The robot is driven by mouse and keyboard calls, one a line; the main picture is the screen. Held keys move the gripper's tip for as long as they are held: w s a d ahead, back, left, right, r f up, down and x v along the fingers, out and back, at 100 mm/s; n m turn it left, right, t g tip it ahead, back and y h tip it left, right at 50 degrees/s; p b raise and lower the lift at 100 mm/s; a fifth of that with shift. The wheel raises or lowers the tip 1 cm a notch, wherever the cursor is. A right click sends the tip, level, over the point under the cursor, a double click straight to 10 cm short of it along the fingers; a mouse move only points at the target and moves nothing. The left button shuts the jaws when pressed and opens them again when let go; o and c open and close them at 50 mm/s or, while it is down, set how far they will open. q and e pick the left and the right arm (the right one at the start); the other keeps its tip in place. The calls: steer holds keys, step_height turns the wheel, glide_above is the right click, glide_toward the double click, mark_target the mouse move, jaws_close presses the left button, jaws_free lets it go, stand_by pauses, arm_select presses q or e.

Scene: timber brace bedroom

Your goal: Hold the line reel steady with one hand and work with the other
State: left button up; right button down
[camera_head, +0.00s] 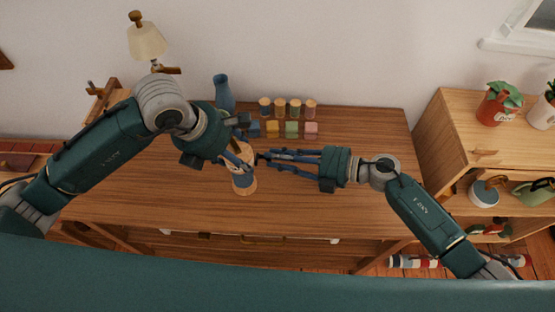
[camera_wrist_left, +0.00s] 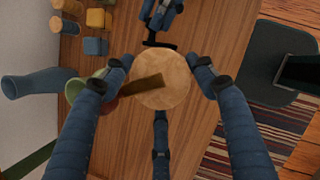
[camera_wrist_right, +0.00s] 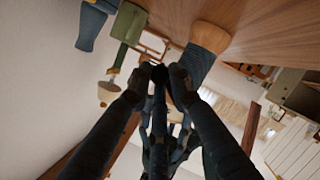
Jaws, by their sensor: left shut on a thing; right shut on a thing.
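The line reel (camera_head: 243,183) stands upright on the wooden desk, with pale wooden ends and a blue wound middle. Its round top (camera_wrist_left: 172,92) shows between my left fingers, with a dark brown bar across it. My left gripper (camera_head: 240,158) is shut around the reel from above; it also shows in the left wrist view (camera_wrist_left: 163,80). My right gripper (camera_head: 262,158) reaches in from the right with its tips close together beside the reel. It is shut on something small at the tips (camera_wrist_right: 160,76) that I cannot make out. The reel's blue side (camera_wrist_right: 200,62) shows beyond them.
A blue vase (camera_head: 223,92), several wooden-topped spools (camera_head: 280,108) and coloured blocks (camera_head: 292,128) stand at the back of the desk (camera_head: 360,200). A lamp (camera_head: 147,42) is at the back left. The desk's right side is clear. A shelf (camera_head: 455,130) with plants stands right.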

arm_select(q)
steer(key=shift+r, duration=0.1)
arm_select(e)
steer(key=shift+w+d+r+n+t+y, duration=0.15)
steer(key=shift+w+n+t, duration=0.1)
steer(key=shift+n, duration=0.3)
steer(key=shift+w+a+r+n+t+y, duration=0.15)
steer(key=shift+n+t, duration=0.1)
steer(key=shift+n, duration=0.3)
steer(key=shift+d, duration=0.15)
steer(key=c, duration=1.7)
jaws_free()
steer(key=shift+o, duration=0.6)
steer(key=shift+r, duration=0.1)
steer(key=shift+s, duration=0.1)
steer(key=v, duration=1.2)
arm_select(q)
steer(key=o, duration=1.4)
